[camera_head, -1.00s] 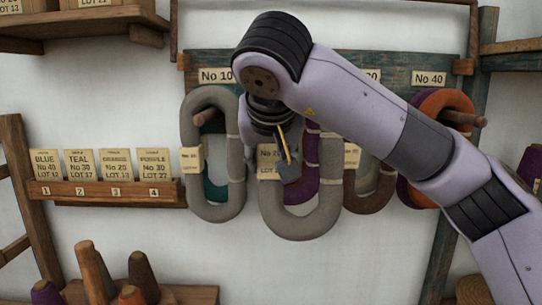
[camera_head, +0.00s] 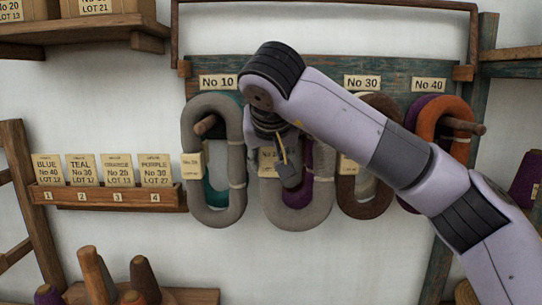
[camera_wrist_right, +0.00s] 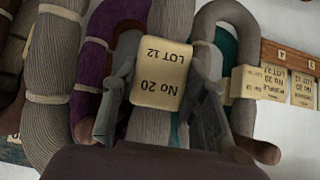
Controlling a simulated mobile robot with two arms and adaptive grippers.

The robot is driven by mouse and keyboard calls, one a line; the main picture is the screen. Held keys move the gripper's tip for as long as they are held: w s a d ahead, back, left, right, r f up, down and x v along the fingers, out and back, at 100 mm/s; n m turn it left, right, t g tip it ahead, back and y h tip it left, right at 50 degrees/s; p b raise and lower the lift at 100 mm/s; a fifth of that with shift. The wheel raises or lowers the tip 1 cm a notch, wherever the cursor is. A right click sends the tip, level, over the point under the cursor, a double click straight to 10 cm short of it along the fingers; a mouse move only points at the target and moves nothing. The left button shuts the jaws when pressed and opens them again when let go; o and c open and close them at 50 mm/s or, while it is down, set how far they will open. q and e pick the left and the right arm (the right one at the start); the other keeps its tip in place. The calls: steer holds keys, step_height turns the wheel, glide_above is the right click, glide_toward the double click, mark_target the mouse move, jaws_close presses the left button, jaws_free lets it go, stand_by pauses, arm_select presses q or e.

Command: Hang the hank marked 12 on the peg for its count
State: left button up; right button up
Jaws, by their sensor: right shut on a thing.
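A grey hank (camera_head: 297,217) has a tag reading No 20, LOT 12, clear in the right wrist view (camera_wrist_right: 160,75). My right gripper (camera_head: 287,168) is shut on this hank, with a finger on either side of its strand in the wrist view. The hank hangs upright in front of a purple hank (camera_head: 318,160), below the board (camera_head: 325,90). My right arm covers the count sign and peg there, so I cannot tell whether the hank is around the peg. Signs No 10 (camera_head: 218,82), No 30 (camera_head: 362,82) and No 40 (camera_head: 428,85) show. My left gripper is out of view.
Another grey hank (camera_head: 228,205) hangs beside it on the No 10 peg (camera_head: 205,125), with teal behind. A brown hank (camera_head: 382,195) hangs under No 30. An orange hank (camera_head: 458,108) hangs under No 40. A card rack (camera_head: 105,198) and yarn cones (camera_head: 97,272) are at left.

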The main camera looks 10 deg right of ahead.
steer(key=shift+w+d, duration=0.2)
steer(key=shift+w, duration=0.55)
steer(key=shift+w+d+f, duration=0.1)
steer(key=shift+w+f, duration=0.4)
steer(key=shift+f, duration=0.8)
